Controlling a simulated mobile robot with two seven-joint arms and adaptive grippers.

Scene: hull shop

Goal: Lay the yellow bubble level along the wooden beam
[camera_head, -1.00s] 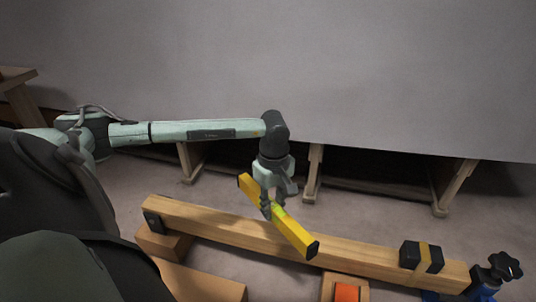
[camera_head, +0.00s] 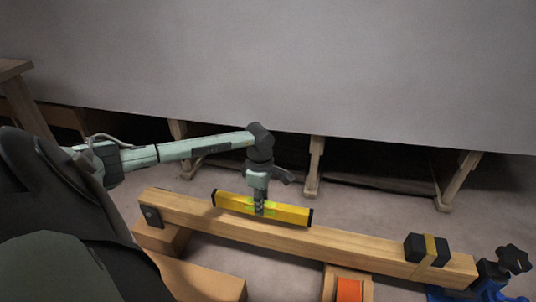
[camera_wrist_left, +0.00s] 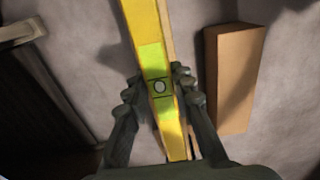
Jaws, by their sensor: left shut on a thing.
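The yellow bubble level (camera_head: 285,213), with black end caps, is held by my left gripper (camera_head: 260,208) around its middle. In the head view it runs almost parallel to the wooden beam (camera_head: 330,247) and overlaps the beam's far edge. I cannot tell whether it touches the beam. The left wrist view also shows the level (camera_wrist_left: 149,45), with its round vial between the two fingers of the left gripper (camera_wrist_left: 160,88). A strip of wood shows just behind the level there. My right gripper is not in view.
The beam rests on wooden blocks (camera_head: 163,238). A black block with a yellow band (camera_head: 427,249) sits on its right end, beside a blue clamp with a black knob (camera_head: 513,259). An orange piece (camera_head: 349,290) is at the front. A large grey panel (camera_head: 300,70) stands behind on wooden supports.

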